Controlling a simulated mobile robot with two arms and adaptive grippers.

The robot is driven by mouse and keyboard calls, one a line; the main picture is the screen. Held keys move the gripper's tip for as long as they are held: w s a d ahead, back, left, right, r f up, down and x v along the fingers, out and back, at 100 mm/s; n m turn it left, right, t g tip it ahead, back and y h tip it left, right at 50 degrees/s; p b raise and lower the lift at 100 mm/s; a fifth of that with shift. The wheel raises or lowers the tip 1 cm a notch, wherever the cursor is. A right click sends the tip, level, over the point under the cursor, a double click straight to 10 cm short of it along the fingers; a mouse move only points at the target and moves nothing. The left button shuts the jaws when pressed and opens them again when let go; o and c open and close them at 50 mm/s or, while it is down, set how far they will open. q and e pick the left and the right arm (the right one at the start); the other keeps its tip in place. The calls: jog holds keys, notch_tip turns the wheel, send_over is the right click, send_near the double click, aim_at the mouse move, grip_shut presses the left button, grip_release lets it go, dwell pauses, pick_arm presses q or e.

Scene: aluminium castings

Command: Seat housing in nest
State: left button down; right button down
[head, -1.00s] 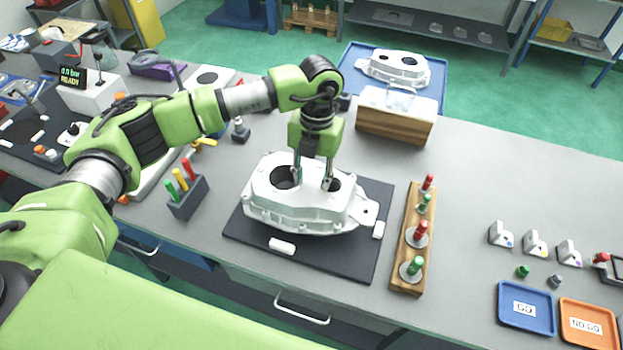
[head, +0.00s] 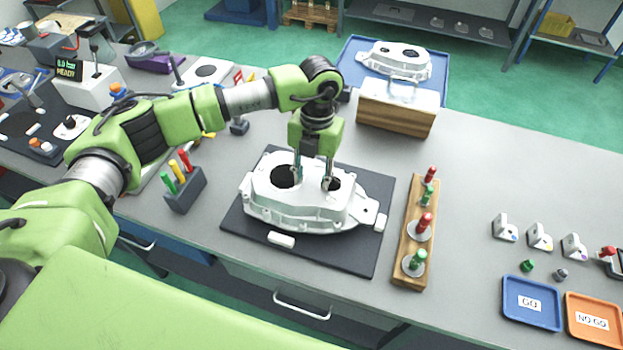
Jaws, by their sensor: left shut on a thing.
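The housing (head: 290,208) is a pale aluminium casting with two dark round openings on top and a lug at its right end. It is over the nest, a dark plate (head: 345,259) with white blocks at its front (head: 281,240) and right (head: 380,223). My left gripper (head: 313,182) points straight down and is shut on the housing at its top, near the right opening. The housing looks about level. Its underside is hidden, so I cannot tell whether it touches the plate. My right gripper is not in view.
A wooden plug-gauge rack (head: 413,240) stands close to the right of the plate. A pen block (head: 185,190) is on the left. Behind are a wooden box (head: 395,120) and a second casting (head: 395,60) on a blue tray (head: 440,88). GO (head: 531,303) and NO GO (head: 592,320) trays lie right.

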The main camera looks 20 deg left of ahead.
pick_arm(q)
jog(key=shift+r+b, duration=0.15)
jog(key=shift+b, duration=0.25)
dwell(1.4)
jog(key=shift+f+b, duration=1.35)
jog(key=shift+f, duration=0.25)
jog(key=c, duration=1.4)
grip_release()
jog(key=shift+r, duration=0.1)
jog(key=shift+o, duration=0.2)
jog(key=shift+s, duration=0.15)
